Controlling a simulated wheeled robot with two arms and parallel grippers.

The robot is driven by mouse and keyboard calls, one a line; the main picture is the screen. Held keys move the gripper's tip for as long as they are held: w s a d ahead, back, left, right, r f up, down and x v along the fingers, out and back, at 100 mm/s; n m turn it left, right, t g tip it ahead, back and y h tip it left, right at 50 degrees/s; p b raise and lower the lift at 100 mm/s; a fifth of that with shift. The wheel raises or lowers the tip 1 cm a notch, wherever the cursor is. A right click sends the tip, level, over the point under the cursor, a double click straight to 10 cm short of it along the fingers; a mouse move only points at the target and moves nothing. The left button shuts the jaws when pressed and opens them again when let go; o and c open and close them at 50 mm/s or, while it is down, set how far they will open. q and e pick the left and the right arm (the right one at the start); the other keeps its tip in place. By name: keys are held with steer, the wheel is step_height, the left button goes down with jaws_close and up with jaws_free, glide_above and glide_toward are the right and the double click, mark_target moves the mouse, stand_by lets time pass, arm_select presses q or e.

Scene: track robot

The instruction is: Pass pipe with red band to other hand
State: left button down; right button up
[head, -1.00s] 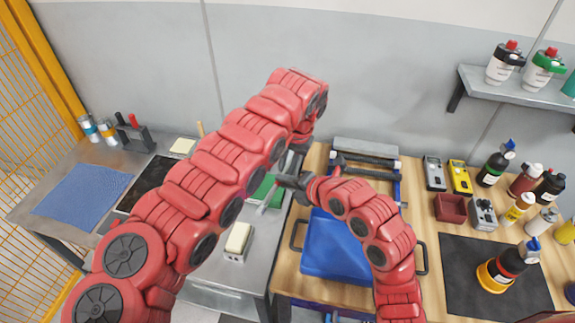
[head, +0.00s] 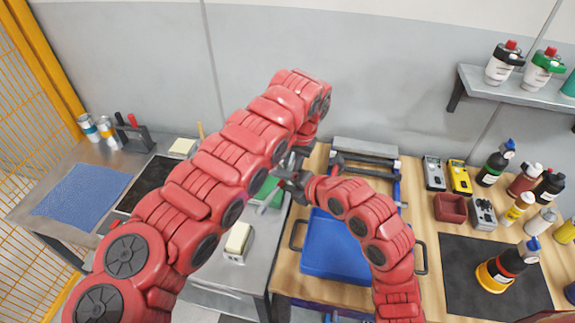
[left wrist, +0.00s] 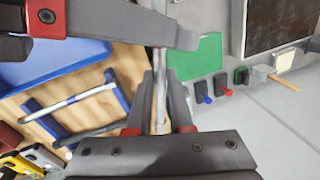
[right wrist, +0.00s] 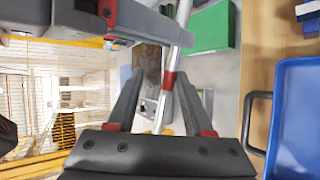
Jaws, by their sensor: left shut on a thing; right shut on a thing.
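The pipe with the red band is a slim grey metal tube; in the right wrist view its red band (right wrist: 169,80) shows between my right fingers. The pipe (left wrist: 160,112) also runs between my left fingers in the left wrist view. My left gripper (left wrist: 161,78) and my right gripper (right wrist: 160,76) are both shut on this one pipe, close to each other. In the head view my right gripper (head: 283,176) is at the gap between the two tables, beside the left gripper. There my left arm and the grippers hide most of the pipe.
A blue tray (head: 335,262) lies on the wooden table, with a rack (head: 366,151) holding pipes behind it. A green block (head: 268,188) and a sponge (head: 238,238) are on the grey table. Bottles and meters (head: 459,176) crowd the right side.

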steer(key=shift+o, duration=1)
steer(key=shift+r, duration=0.1)
steer(key=shift+d, duration=0.2)
